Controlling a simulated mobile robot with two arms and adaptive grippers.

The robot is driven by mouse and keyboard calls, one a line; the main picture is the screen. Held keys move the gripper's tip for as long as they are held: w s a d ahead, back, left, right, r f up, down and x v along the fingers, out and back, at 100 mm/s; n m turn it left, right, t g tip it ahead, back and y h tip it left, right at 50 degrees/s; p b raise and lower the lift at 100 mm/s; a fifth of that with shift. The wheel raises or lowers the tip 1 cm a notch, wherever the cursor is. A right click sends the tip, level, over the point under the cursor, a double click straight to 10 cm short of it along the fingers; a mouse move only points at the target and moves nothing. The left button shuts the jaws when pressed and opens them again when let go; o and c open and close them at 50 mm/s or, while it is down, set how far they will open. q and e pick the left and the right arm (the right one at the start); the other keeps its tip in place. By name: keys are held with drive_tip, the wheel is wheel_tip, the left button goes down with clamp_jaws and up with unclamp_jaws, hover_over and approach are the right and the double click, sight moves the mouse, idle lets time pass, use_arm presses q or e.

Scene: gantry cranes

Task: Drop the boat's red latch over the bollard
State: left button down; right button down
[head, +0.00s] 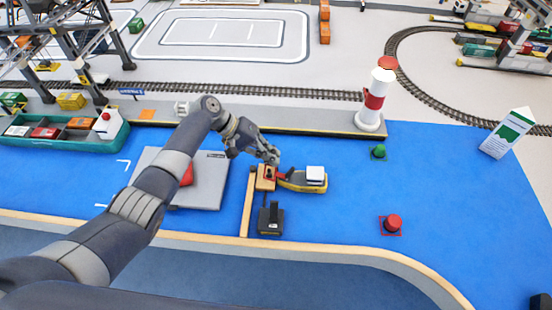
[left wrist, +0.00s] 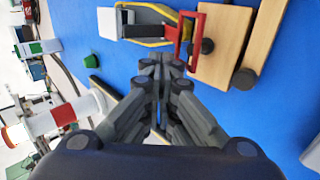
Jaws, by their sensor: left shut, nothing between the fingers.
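The boat (head: 312,186), yellow and grey with a white cabin, floats beside a wooden jetty (head: 261,184). Its red latch (head: 283,177) reaches toward the jetty. In the left wrist view the latch (left wrist: 182,54) is an open rectangular red loop standing at the boat's end. A dark round bollard (left wrist: 207,46) sits on the jetty close to the loop's right side; I cannot tell whether the loop is around it. My left gripper (head: 273,160) is shut and empty, just behind the latch and jetty in the head view. Its fingertips (left wrist: 163,62) appear just left of the loop.
A grey platform (head: 208,185) with a red item lies left of the jetty, and a black block (head: 271,220) in front. A red-white lighthouse (head: 372,105), green buoy (head: 379,152) and red buoy (head: 393,223) stand to the right.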

drive_tip(key=shift+s+d+f, duration=0.1)
drive_tip(key=shift+s+f, duration=0.1)
drive_tip(key=shift+s, duration=0.35)
use_arm(q)
drive_tip(key=shift+a+r+p, duration=0.1)
drive_tip(key=shift+a+p, duration=0.05)
drive_tip(key=shift+p, duration=0.15)
drive_tip(key=shift+a+r+p, duration=0.25)
drive_tip(key=shift+a+p, duration=0.05)
drive_tip(key=shift+a, duration=0.3)
use_arm(e)
drive_tip(key=shift+r, duration=0.3)
